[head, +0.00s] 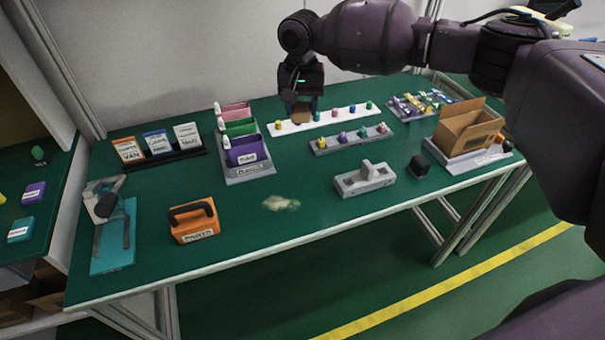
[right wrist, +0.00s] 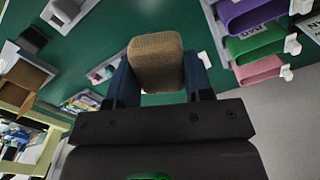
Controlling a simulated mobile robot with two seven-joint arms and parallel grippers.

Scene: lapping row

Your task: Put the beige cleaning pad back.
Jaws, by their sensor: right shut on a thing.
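The beige cleaning pad (right wrist: 157,62) is a small rounded block, held between the two fingers of my right gripper (right wrist: 157,85) in the right wrist view. In the head view the pad (head: 301,112) hangs below my right gripper (head: 301,100), over the back of the green table, in front of the white strip with small coloured pieces. I cannot tell how high it is above the table. A pale smear (head: 281,203) lies on the table near the front edge. My left gripper does not show.
An orange block with a black handle (head: 193,221) and a teal board (head: 112,240) stand at front left. A file rack (head: 247,172) stands left of my gripper. A grey holder (head: 364,180), a black cube (head: 419,166) and a cardboard box (head: 466,131) stand to the right.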

